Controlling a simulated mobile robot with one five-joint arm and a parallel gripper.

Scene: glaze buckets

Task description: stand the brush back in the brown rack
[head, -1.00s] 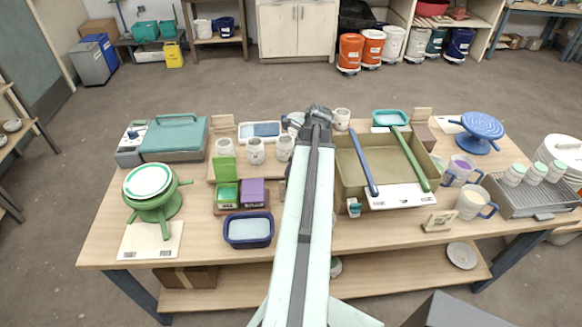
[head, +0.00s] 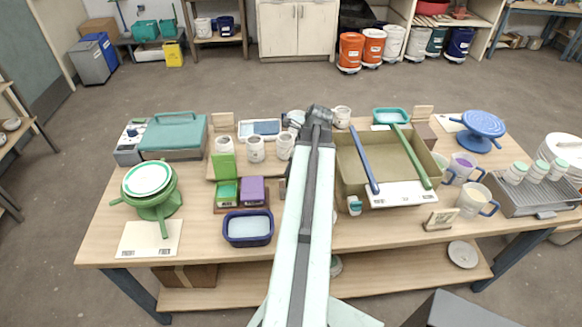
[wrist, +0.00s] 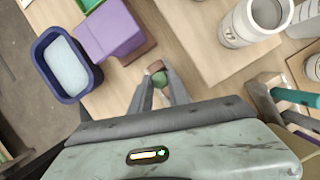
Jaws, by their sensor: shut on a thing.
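In the wrist view my gripper (wrist: 160,92) is shut on a small green and brown piece (wrist: 158,77), seen nearly end-on between the fingertips. It appears to be the brush, but its bristles and full length do not show. A brown wooden piece (wrist: 268,80) with a teal rod (wrist: 297,97) beside it shows at the right of the wrist view. It may be the brown rack, but only part of it is visible. In the head view my own arm covers the middle of the table and hides my fingertips and what they hold.
Left of my gripper are a purple block (wrist: 108,30) and a navy tub (wrist: 66,68). White cups (head: 255,150) stand behind on a wooden board. A tan bin (head: 350,188) with a blue and a green stick across it is right of my arm.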

